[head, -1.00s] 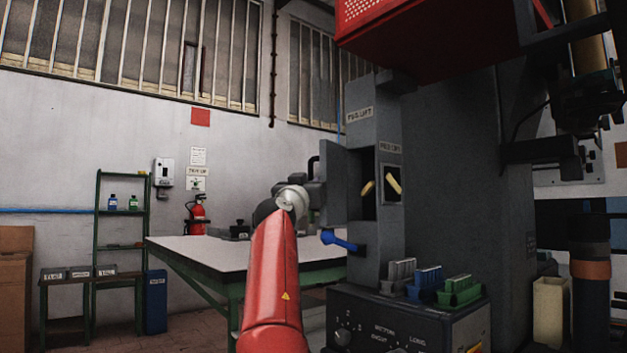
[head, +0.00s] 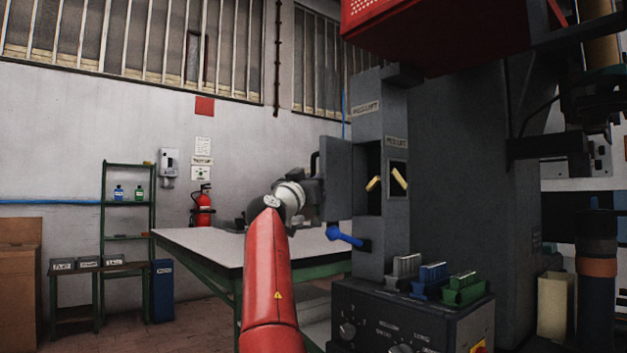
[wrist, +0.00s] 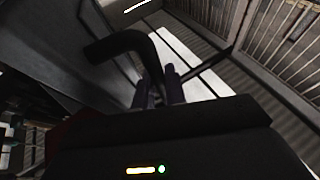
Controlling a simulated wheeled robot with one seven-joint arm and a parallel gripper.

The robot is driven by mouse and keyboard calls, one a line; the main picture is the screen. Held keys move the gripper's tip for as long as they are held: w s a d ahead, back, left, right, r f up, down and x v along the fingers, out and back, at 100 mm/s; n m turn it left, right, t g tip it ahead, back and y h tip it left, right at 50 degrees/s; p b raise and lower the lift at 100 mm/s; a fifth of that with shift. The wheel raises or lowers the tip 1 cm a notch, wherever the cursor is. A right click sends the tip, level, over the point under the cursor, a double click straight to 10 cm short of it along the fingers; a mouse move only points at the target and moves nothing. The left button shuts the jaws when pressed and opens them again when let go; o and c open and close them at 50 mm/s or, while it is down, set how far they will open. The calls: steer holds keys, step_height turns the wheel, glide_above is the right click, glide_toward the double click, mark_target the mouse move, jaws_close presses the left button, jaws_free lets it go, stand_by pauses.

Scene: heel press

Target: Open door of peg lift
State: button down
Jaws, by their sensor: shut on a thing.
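The peg lift (head: 367,90) is a grey column labelled PEG LIFT. Its grey door (head: 338,180) stands swung out to the left, and a dark opening (head: 367,158) with a yellowish peg (head: 374,184) inside shows beside it. The door's black handle (head: 314,163) is on the door's left side. In the wrist view the bent handle (wrist: 128,42) runs down between the two fingers of my gripper (wrist: 158,88), which is shut on it. In the head view my wrist is left of the door, and my fingertips are mostly hidden.
A blue lever (head: 344,237) sticks out below the door. Blue and green peg trays (head: 464,290) stand on the control box (head: 400,318). A green-legged table (head: 205,243) is behind my arm. A red guard (head: 430,30) hangs above.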

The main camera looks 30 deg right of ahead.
steer(key=c, duration=1.7)
jaws_free()
steer(key=shift+c, duration=0.2)
steer(key=shift+a, duration=0.1)
steer(key=b+v, duration=0.7)
steer(key=shift+s+a, duration=0.2)
steer(key=shift+a, duration=0.05)
steer(key=shift+f, duration=0.1)
